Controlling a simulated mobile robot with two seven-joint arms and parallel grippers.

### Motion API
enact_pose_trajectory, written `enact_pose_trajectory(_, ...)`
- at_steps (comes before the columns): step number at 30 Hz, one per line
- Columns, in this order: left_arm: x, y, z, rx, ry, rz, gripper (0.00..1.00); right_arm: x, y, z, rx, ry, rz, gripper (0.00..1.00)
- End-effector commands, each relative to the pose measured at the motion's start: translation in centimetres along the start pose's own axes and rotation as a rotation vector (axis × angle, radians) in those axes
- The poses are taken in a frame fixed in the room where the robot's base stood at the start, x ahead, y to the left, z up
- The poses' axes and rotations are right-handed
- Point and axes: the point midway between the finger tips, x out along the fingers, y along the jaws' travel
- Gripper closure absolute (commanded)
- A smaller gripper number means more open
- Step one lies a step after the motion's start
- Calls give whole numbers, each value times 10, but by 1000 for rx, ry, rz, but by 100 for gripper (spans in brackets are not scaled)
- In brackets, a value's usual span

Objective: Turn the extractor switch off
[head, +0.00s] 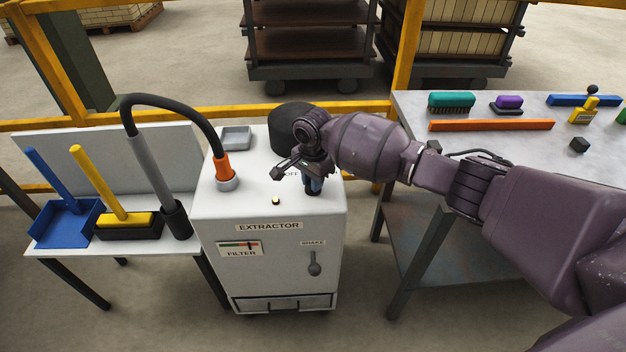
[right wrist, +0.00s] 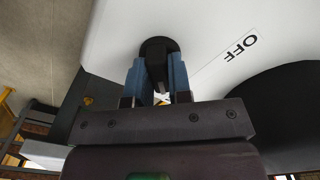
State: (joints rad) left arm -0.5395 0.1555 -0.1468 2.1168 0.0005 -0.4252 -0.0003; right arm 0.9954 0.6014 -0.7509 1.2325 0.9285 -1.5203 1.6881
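The extractor (head: 285,275) is a white cabinet with a label reading EXTRACTOR on its front. Its switch (right wrist: 156,62) is a black lever on a round black base on the white top, with an OFF label (right wrist: 241,47) beside it. My right gripper (head: 313,188) points down at the top's right side and hides most of the switch in the head view. In the right wrist view its blue fingers (right wrist: 158,75) stand on both sides of the lever and appear closed against it. My left gripper is not in view.
A small pale-yellow lamp (head: 276,201), an orange-collared hose (head: 224,168), a grey tray (head: 236,138) and a black drum (head: 291,127) are on the extractor's top. A bench (head: 415,118) with brushes stands at right.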

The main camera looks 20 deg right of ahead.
Motion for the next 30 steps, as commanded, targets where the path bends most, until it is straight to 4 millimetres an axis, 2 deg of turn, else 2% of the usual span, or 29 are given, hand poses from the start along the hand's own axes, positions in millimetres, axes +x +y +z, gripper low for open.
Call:
enact_pose_trajectory(1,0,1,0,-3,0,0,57,0,0,0,0,0,0,91)
enact_pose_trajectory(3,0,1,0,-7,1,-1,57,0,0,0,0,0,0,100)
enact_pose_trajectory(11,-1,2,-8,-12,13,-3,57,-2,0,1,-13,0,-2,100)
enact_pose_trajectory(21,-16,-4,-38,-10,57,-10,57,-10,-1,1,-147,1,-7,100)
enact_pose_trajectory(30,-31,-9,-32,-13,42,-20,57,-4,0,2,-367,-2,-2,100)
